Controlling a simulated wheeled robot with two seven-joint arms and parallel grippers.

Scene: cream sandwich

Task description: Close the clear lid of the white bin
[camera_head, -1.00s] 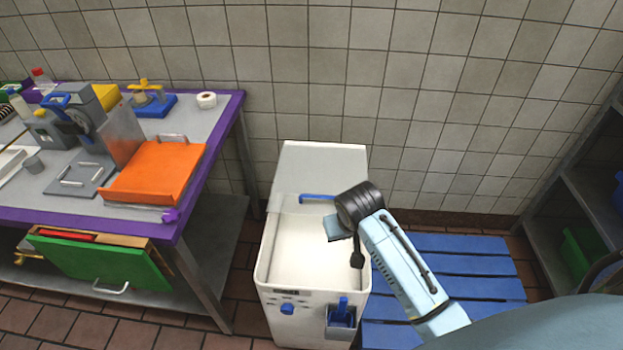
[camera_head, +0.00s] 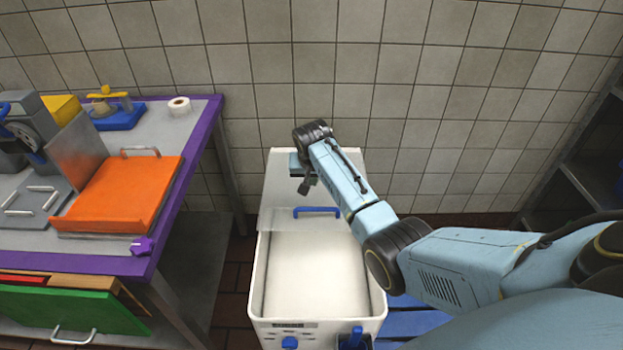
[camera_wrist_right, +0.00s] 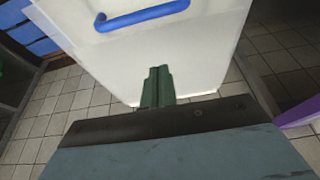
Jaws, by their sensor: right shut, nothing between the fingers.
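The white bin (camera_head: 256,290) stands on the floor at the lower middle of the head view, its front compartment uncovered and showing a pale interior. The clear lid (camera_head: 282,224) is at the back of the bin, with its blue handle (camera_head: 317,210) facing the front opening. The handle also shows in the right wrist view (camera_wrist_right: 142,15). My right gripper (camera_head: 306,184) is over the rear part of the bin, behind the handle. Its dark green fingers (camera_wrist_right: 158,74) are shut and empty, close over the white rear surface; contact cannot be told. My left gripper is out of view.
A purple-edged table (camera_head: 196,150) with an orange tray (camera_head: 122,195) stands left of the bin. A tiled wall is close behind the bin. A blue slatted pallet (camera_head: 410,323) lies to the right, and a dark shelf (camera_head: 590,165) is at far right.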

